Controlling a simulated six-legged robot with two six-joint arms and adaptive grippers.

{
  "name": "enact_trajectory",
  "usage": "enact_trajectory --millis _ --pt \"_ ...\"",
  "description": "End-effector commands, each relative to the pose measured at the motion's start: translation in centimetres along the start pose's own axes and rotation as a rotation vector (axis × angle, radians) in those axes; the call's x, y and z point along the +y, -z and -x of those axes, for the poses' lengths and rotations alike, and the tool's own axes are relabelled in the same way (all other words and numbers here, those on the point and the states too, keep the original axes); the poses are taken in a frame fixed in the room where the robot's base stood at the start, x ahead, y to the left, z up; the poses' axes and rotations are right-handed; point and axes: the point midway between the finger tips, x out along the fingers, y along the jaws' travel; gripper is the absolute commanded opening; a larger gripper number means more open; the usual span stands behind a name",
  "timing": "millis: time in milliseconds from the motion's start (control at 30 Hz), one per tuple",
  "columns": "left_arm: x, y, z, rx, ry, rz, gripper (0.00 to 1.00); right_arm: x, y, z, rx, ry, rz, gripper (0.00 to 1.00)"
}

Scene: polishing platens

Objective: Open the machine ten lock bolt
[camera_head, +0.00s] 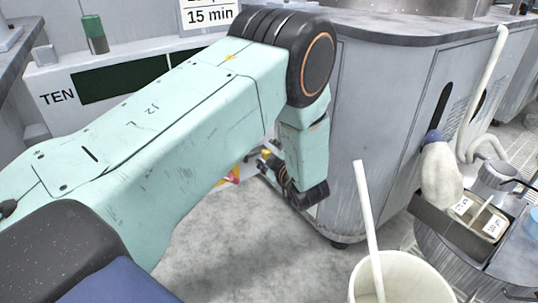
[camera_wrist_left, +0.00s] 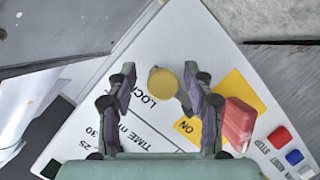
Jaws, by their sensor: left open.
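In the left wrist view a round yellow knob (camera_wrist_left: 163,81) sits beside the printed word LOCK on a white panel (camera_wrist_left: 90,112). My left gripper (camera_wrist_left: 159,85) is open, with one finger on either side of the knob; I cannot tell whether they touch it. In the head view the machine front (camera_head: 50,78) is marked TEN. My left arm crosses before it, and the left gripper (camera_head: 272,175) points down at its right end, partly hidden by its wrist. The knob is hidden there. My right gripper is not in view.
On the panel, a red switch (camera_wrist_left: 238,122) on a yellow ON plate is close to the right finger. Red (camera_wrist_left: 280,137) and blue (camera_wrist_left: 294,157) buttons lie beyond. A grey cabinet (camera_head: 385,130) stands close right of the gripper. A white bucket (camera_head: 400,280) with a stick is in front.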

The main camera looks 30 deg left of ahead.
Motion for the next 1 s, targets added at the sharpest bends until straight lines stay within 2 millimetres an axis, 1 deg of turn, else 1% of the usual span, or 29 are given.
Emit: enact_trajectory --millis 133,300,400,500,667,1000 --pt "0.2 -0.1 1.8 -0.003 -0.004 -0.004 0.52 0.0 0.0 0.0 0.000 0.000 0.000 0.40" --pt "0.2 0.0 4.6 -0.003 -0.006 -0.003 0.52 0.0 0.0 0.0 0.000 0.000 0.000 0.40" --pt "0.1 0.0 5.9 -0.002 -0.005 -0.002 0.52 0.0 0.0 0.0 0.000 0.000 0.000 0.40" --pt "0.1 0.1 6.8 -0.002 -0.005 0.000 0.52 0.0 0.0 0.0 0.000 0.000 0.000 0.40" --pt "0.0 0.1 7.4 -0.001 -0.002 0.001 0.52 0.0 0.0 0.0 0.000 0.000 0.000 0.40" --pt "0.0 0.1 7.4 0.000 -0.002 0.002 0.52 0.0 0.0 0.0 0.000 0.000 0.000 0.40"
